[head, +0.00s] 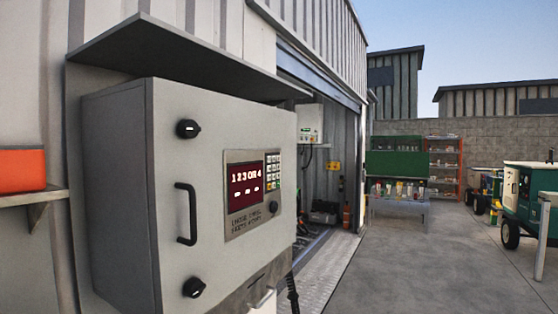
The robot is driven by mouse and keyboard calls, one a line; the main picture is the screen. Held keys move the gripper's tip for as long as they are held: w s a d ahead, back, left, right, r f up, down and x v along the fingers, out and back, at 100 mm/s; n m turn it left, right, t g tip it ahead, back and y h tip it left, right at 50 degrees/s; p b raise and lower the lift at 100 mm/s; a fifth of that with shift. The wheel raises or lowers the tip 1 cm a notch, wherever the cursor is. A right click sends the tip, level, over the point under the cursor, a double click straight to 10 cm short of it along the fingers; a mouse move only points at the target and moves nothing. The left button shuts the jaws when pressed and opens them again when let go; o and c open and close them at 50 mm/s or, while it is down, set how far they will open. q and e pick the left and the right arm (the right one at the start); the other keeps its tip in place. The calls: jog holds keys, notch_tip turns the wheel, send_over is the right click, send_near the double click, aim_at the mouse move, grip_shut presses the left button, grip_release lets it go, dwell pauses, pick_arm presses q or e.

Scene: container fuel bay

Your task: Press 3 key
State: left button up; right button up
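A grey cabinet (120,190) stands on the wall at the left, with its door facing right. A control panel (252,195) on the door holds a dark red display (246,186) with light characters that look like "123084". A small keypad (272,171) with several pale keys and some coloured ones is right of the display. The 3 key is too small to pick out, as the key labels cannot be read. A round dark knob (273,207) is below the keypad. Neither of my grippers is in view.
The cabinet door has a black handle (186,214) and two black latches. A metal canopy (160,50) juts out above it. An orange box (22,176) sits on a shelf at the left. Open concrete floor (400,265) lies to the right, with a green wheeled machine (528,200) beyond.

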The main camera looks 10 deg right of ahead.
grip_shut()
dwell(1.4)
